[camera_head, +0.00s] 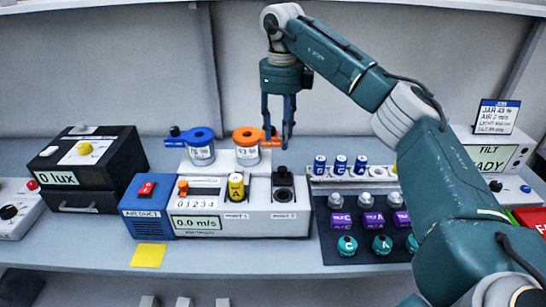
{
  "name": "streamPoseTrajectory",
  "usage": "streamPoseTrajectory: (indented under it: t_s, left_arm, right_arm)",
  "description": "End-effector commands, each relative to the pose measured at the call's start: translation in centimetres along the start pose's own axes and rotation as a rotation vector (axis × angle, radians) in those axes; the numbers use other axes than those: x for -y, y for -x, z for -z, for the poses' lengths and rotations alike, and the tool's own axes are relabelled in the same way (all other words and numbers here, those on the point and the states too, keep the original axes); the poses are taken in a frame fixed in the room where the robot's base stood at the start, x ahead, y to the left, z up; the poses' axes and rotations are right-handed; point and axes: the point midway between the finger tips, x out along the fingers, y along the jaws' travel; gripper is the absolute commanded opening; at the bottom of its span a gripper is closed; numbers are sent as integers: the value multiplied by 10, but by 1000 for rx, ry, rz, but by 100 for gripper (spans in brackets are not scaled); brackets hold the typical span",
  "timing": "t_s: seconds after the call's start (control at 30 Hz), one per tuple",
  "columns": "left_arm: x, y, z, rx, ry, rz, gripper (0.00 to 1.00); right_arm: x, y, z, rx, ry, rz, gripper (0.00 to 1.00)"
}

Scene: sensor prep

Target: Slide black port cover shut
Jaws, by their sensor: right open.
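The black port cover seems to be the dark piece with a small round knob (283,178) at the right-hand port of the white and blue air duct unit (250,219). I cannot tell how far it stands open. A yellow cylinder (236,187) stands in the port to its left. My right gripper (276,137) points down above and behind the unit, with its fingers apart and empty, beside the jar with the orange lid. It appears apart from the dark piece. My left gripper is not in view.
Jars with blue (202,152) and orange (247,155) lids stand behind the ports. A black lux box (85,167) is on the left. A dark mat (366,232) with several small items lies right. A yellow note (148,256) lies in front. My right arm covers the right side.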

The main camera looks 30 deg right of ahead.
Motion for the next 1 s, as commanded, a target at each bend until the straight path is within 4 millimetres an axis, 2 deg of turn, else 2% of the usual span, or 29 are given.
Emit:
streamPoseTrajectory:
  t_s: [0.07, 0.3, 0.37, 0.47, 0.7, 0.83, 0.97, 1.0]
  left_arm:
    - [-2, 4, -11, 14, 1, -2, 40]
    - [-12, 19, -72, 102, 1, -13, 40]
    - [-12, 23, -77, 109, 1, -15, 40]
    - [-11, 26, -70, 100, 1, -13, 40]
    - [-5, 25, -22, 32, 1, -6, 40]
    - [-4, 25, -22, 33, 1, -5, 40]
    - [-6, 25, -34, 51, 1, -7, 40]
    - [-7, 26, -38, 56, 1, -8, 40]
  right_arm:
    - [1, -10, 1, -4, -1, 0, 40]
    - [0, -55, 2, -6, 1, -2, 40]
    - [0, -66, 2, -5, 1, -2, 40]
    - [-1, -81, 1, -4, 1, -2, 40]
    - [-1, -101, 0, 0, 1, -2, 40]
    - [-1, -103, 0, 1, 2, -2, 40]
    - [-1, -103, 0, 1, 2, -2, 40]
    - [-1, -103, 0, 1, 2, -2, 36]
